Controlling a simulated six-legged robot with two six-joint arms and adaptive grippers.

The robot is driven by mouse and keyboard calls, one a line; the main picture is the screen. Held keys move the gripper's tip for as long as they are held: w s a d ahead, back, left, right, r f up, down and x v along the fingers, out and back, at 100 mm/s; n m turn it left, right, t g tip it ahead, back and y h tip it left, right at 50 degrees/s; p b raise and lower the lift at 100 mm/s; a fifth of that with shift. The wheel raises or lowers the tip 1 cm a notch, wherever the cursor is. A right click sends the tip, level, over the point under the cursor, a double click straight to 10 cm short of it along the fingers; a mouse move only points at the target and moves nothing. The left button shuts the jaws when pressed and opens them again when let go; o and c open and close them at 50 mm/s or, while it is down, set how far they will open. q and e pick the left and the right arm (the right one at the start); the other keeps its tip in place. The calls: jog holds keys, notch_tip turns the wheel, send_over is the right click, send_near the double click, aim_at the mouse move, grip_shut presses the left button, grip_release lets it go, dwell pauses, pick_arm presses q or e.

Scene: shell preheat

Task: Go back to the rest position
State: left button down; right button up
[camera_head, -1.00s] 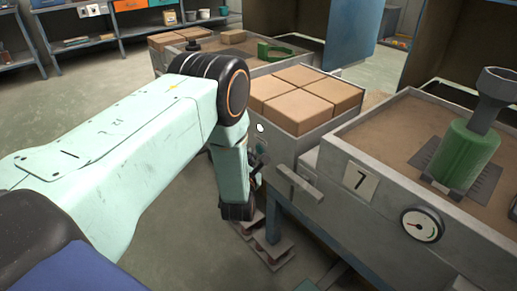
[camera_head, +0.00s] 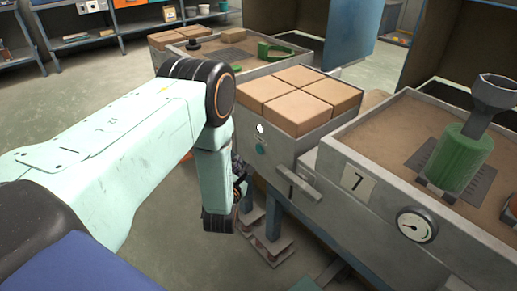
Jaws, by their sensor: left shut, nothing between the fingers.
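My left arm comes in from the left in pale green, bends at a dark joint and hangs down in front of the oven-like bench. My left gripper (camera_head: 241,178) is a small dark shape at the lower arm's right side, mostly hidden by it. It is shut and holds nothing, and it hangs in front of the bench's grey side, apart from the boxes on top. My right gripper is out of view.
A grey bench with number plate 7 (camera_head: 357,180), a round gauge (camera_head: 416,225) and a green cylinder (camera_head: 459,157) stands on the right. Tan blocks (camera_head: 300,98) fill the bin left of it. A second bench with a green ring stands behind. Open floor (camera_head: 110,95) lies at the left.

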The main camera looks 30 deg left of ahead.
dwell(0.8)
pick_arm(q)
jog(key=s+d+f+m+g+h+p, duration=0.1)
jog(key=s+d+f+m+g+h, duration=0.25)
jog(key=s+m, duration=0.5)
jog(key=s+d+f+m+g+h+p, duration=0.1)
jog(key=s+d+f+m+g, duration=0.25)
jog(key=s+f+m, duration=0.6)
jog(key=s+d+r+m+g+h+p, duration=0.1)
jog(key=s+d+r+m+g+p, duration=0.2)
jog(key=s+r+m, duration=0.3)
jog(key=s+d+r+m+g+h+p, duration=0.1)
jog(key=s+d+r+m+g+p, duration=0.2)
jog(key=s, duration=1.1)
notch_tip(320, 180, up, 4)
jog(key=m+g, duration=0.2)
jog(key=m, duration=0.3)
jog(key=shift+f+m+p, duration=0.25)
jog(key=shift+m+p, duration=0.15)
jog(key=shift+d, duration=0.1)
